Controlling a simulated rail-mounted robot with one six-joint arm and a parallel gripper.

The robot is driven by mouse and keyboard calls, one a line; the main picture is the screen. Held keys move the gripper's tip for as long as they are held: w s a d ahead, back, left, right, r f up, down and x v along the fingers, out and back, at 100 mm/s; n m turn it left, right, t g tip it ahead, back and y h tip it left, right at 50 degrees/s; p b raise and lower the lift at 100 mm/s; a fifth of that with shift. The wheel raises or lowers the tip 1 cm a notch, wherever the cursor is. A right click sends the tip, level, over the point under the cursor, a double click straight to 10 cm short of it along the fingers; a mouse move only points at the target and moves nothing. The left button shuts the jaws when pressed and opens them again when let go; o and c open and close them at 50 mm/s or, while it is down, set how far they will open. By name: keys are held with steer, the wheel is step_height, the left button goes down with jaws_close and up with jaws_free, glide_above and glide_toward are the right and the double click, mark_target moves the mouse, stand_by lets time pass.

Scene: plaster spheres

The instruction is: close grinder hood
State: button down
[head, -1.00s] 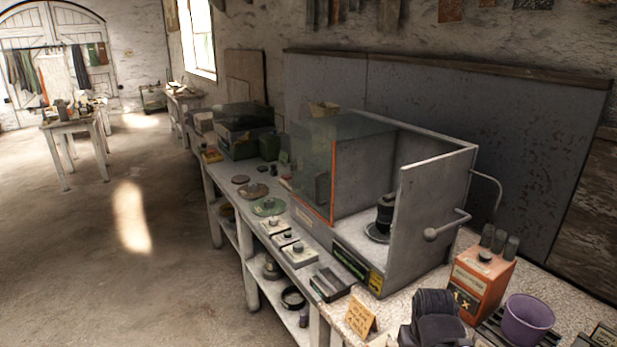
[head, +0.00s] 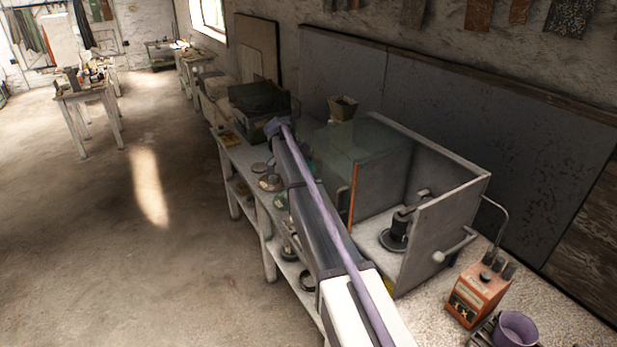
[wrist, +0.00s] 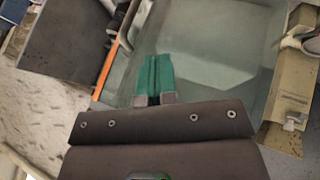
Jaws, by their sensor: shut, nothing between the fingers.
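The grinder hood is a grey metal box on the bench, its right wall (head: 450,225) carrying a ball-ended handle (head: 438,257). A clear glass panel (head: 335,160) with an orange edge strip (head: 352,195) covers its left part. The side between the strip and the right wall is open, showing a dark spindle (head: 394,238) inside. In the wrist view, the glass (wrist: 215,45) and orange strip (wrist: 106,70) lie beyond my gripper (wrist: 157,58). Its green fingers are shut and empty, overlapping the glass in the picture; I cannot tell whether they touch it. The head view does not clearly show the fingers.
My arm crosses the bench's front edge and hides part of the bench left of the hood. An orange box (head: 478,294) and a purple cup (head: 515,330) stand right of the hood. A dark green case (head: 262,108) sits behind on the left.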

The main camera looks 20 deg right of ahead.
steer(key=s+d+f+b, duration=0.6)
steer(key=f, duration=0.1)
steer(key=shift+f+b, duration=0.3)
steer(key=shift+b, duration=0.1)
steer(key=shift+s+d, duration=0.1)
steer(key=shift+s, duration=0.1)
